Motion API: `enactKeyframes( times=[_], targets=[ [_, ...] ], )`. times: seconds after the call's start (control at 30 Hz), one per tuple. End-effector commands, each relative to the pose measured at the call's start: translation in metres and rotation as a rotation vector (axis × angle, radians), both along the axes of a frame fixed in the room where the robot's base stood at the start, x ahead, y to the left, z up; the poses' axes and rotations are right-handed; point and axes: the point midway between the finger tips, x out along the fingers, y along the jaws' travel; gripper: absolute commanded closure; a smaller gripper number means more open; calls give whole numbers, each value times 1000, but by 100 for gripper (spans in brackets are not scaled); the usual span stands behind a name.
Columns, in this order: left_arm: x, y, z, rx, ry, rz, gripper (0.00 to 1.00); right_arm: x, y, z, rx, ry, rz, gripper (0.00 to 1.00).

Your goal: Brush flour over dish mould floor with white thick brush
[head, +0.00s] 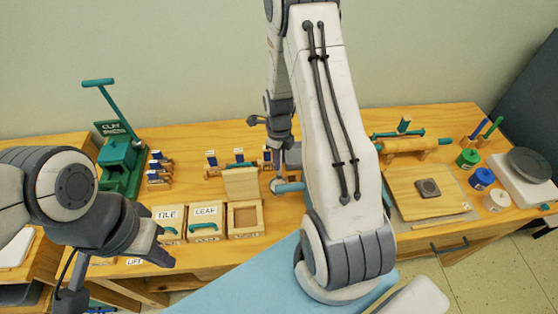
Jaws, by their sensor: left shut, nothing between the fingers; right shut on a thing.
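Three wooden mould boxes stand in a row on the table. The left two read TILE (167,224) and LEAF (205,221). The third, at the right, is open, with a raised lid (241,183) and a brown recessed floor (245,217); its front label is too small to read, so I cannot confirm it is the dish mould. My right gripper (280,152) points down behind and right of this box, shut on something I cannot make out. I cannot pick out the white thick brush or any flour. My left gripper (160,248) is shut and empty, in front of the TILE box.
A green clay press (122,160) stands at the left. A teal-ended cylinder (287,187) lies right of the open box. At the right are a rolling pin (405,146), a wooden board (425,205), several coloured jars and a scale (525,185). My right arm hides the table's middle.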

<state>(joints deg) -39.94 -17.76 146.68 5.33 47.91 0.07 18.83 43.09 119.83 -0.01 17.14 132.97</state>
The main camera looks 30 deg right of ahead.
Motion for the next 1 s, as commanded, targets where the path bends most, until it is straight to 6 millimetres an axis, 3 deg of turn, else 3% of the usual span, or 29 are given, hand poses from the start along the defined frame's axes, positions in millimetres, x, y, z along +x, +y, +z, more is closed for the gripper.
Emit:
enactKeyframes(
  times=[0.43,1.0],
  targets=[
    [0,0,33,0,0,0,100,0,0,40,0,-1,0,100],
    [0,0,33,0,0,0,100,0,0,41,0,-1,0,100]
  ],
)
